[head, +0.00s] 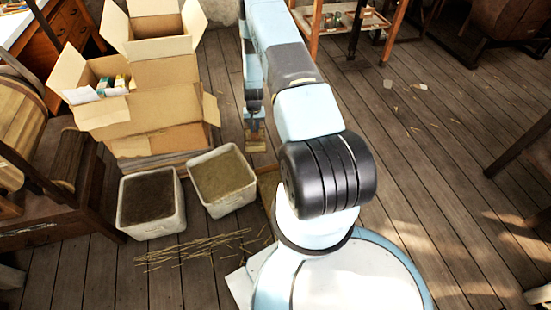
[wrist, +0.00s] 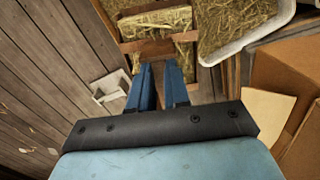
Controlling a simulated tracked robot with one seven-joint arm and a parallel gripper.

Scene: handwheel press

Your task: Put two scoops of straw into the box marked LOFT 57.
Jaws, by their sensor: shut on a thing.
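My gripper (wrist: 160,70) is shut on the brown handle of a wooden scoop (wrist: 156,46). Straw (wrist: 155,19) shows in the scoop's tray. In the head view the scoop (head: 255,144) is small, at the end of my arm, right of a white tub (head: 222,203) of straw-coloured material. That tub's rim (wrist: 262,42) also seems to show in the wrist view, beside the scoop. Open cardboard boxes (head: 155,112) stand at the left. I can read no LOFT 57 marking on any box.
A second white tub (head: 150,228) with dark contents stands left of the straw tub. Loose straw (head: 195,248) lies on the plank floor in front of them. A wooden bench (head: 345,20) stands at the back. The floor on the right is mostly clear.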

